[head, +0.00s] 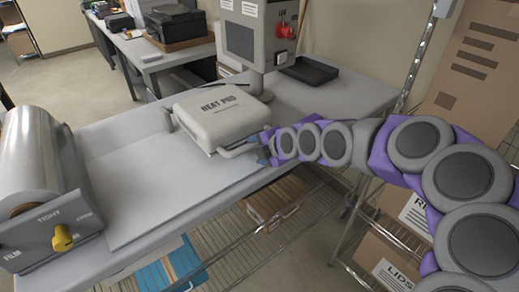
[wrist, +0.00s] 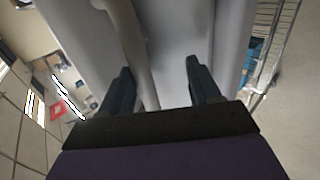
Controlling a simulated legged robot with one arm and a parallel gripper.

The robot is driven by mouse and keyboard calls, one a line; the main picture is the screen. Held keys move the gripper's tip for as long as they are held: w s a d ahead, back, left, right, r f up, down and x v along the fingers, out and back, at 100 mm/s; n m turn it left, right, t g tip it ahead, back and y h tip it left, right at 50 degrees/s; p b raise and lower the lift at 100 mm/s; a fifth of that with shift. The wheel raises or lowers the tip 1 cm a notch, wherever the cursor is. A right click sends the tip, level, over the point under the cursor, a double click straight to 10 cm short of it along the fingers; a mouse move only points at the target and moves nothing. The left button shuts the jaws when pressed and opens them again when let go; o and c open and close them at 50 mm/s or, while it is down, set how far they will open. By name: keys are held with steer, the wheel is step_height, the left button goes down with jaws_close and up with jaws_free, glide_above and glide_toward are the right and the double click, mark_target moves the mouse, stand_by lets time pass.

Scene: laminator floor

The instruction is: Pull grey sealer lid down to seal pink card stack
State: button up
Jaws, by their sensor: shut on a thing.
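In the wrist view the handle (wrist: 134,48) runs between the two dark fingers of my gripper (wrist: 160,72), against the left one. The pink card stack is not visible in either view.
A film roll (head: 32,150) with a yellow knob (head: 62,238) stands at left on the bench (head: 150,190). A control box with a red switch (head: 285,31) rises behind the lid. A black tray (head: 309,70) lies behind. Wire shelving with boxes (head: 385,265) stands at right.

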steer(key=shift+f, duration=0.1)
stand_by(0.3)
steer(key=shift+s+d+r, duration=0.15)
steer(key=shift+s+r, duration=0.1)
steer(key=shift+r, duration=0.25)
steer(key=p+v, duration=0.2)
steer(key=v, duration=1.4)
steer(key=shift+s+p, duration=0.15)
steer(key=shift+p, duration=0.25)
steer(key=shift+d, duration=0.2)
steer(key=shift+f, duration=0.1)
